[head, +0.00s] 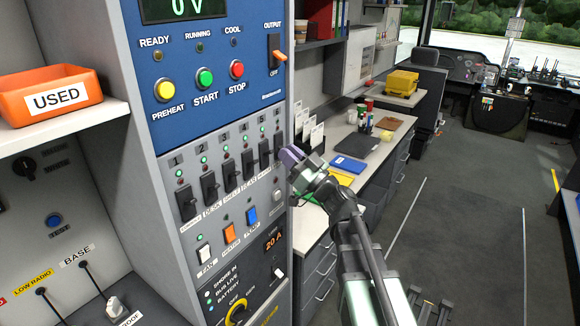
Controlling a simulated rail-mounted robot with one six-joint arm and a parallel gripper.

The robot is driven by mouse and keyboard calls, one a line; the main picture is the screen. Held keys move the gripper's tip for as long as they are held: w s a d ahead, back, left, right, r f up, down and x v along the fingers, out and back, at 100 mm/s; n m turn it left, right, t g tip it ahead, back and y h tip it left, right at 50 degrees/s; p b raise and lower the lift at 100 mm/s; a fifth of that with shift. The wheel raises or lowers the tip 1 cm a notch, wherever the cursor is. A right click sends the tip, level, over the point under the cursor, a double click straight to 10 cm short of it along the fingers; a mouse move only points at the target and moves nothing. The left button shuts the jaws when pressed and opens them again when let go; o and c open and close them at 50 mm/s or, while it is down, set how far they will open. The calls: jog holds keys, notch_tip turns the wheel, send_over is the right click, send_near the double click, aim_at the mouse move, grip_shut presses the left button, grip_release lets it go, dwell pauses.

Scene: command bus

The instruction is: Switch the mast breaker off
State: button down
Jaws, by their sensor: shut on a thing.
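A row of black breaker switches (230,173) runs across the grey lower panel, with numbers and small green lamps above and labels below. The labels are too small to read surely, so I cannot tell which is the mast breaker. My gripper (287,157) is at the right end of the row, at the rightmost breaker (278,148). Its jaws are shut, apparently on that breaker's lever. The gripper's body hides the contact and the label there. The green lamps above the breakers appear lit.
The blue panel (207,60) above holds PREHEAT, START and STOP buttons and an orange-tipped OUTPUT lever (280,56). FAN (204,254) and other rocker switches sit below the breakers. An orange USED bin (48,93) is at left.

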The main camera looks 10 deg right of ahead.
jog(key=shift+a+f+t+y+b, duration=0.1)
jog(key=shift+f+t+y+b, duration=0.05)
jog(key=shift+t+y+b, duration=0.35)
jog(key=c, duration=1.1)
grip_release()
jog(key=b+v, duration=0.6)
jog(key=v, duration=0.4)
jog(key=shift+s+d, duration=0.3)
jog(key=shift+f, duration=0.1)
